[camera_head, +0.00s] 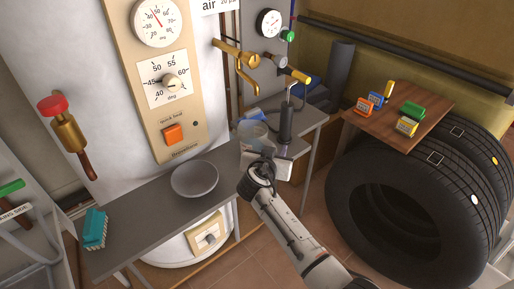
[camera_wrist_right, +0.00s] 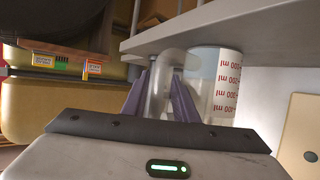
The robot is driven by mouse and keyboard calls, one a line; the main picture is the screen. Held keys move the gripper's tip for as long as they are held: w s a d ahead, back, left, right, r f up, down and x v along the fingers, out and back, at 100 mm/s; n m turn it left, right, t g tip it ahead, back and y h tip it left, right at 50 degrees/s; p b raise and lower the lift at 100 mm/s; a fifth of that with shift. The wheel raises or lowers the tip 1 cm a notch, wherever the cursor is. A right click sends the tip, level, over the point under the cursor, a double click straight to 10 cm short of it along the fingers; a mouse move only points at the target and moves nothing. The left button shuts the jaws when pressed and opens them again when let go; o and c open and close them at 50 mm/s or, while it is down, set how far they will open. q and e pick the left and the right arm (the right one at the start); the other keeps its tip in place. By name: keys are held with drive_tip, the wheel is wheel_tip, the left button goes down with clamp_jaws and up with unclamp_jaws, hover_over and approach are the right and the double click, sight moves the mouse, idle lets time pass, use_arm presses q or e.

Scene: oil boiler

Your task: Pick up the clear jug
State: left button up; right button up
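The clear jug (camera_head: 254,130) is at the right end of the grey bench, beside the black pump. It is see-through with a pale blue tint. The right wrist view shows the jug (camera_wrist_right: 222,85) upside down in the picture, with red ml marks and its clear handle (camera_wrist_right: 166,72). My right gripper (camera_head: 258,166) is at the jug's near side. In the right wrist view its two purple fingers (camera_wrist_right: 160,88) are on either side of the handle. Whether they press on it I cannot tell. My left gripper is out of view.
A grey bowl (camera_head: 195,180) and a teal brush (camera_head: 95,228) lie on the bench (camera_head: 150,205). The black pump (camera_head: 286,122) stands close behind the jug. Tires (camera_head: 400,215) carry a wooden board (camera_head: 385,122) with small coloured boxes at right. Brass valves (camera_head: 240,55) project above.

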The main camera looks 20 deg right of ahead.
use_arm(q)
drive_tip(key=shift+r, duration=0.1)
use_arm(e)
drive_tip(key=shift+r, duration=0.1)
drive_tip(key=shift+s, duration=0.1)
clamp_jaws()
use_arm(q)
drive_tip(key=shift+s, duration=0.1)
